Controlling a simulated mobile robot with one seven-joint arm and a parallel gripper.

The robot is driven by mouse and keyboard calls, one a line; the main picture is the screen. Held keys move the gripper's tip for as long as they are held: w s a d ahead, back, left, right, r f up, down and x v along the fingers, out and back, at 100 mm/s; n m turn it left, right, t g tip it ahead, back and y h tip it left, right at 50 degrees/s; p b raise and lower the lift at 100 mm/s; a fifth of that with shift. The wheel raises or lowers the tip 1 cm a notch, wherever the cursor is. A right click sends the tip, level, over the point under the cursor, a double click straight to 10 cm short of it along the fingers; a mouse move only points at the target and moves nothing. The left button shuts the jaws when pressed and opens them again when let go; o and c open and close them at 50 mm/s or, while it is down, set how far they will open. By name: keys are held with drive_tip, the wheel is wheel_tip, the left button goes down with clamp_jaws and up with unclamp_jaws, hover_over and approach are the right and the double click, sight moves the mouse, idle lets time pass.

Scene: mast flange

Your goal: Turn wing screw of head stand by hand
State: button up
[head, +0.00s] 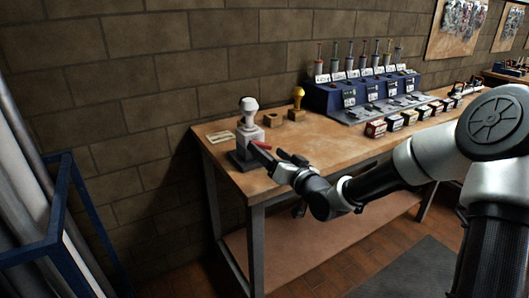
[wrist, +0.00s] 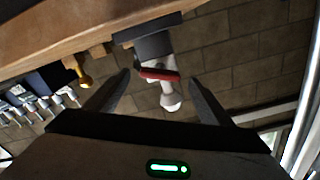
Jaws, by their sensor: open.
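The head stand (head: 249,133) is white with a dark base and stands upright at the left front corner of the workbench. Its red wing screw (head: 262,145) sticks out on the side toward my gripper (head: 275,158). In the wrist view, which is upside down, the red wing screw (wrist: 158,74) lies across the stand's white post (wrist: 170,94). My gripper (wrist: 160,77) is open, with one finger on each side of the wing screw in that view. Whether a finger touches it, I cannot tell. Nothing is held.
The wooden workbench (head: 320,141) holds a yellow-topped piece (head: 298,97) and wooden blocks (head: 272,117) behind the stand. A blue rack (head: 352,93) and several small boxes (head: 376,129) stand farther right. A brick wall is behind; a blue frame (head: 55,215) is at left.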

sight(261, 145)
drive_tip(key=shift+x, duration=1.45)
drive_tip(key=shift+c, duration=0.4)
drive_tip(key=c, duration=1)
drive_tip(key=shift+o, duration=0.2)
drive_tip(key=shift+r+m+p, duration=0.15)
drive_tip(key=shift+m+p, duration=0.2)
drive_tip(key=shift+m, duration=0.25)
drive_tip(key=shift+m+p, duration=0.35)
drive_tip(key=shift+m, duration=0.75)
drive_tip(key=o, duration=1)
drive_tip(key=shift+o, duration=0.2)
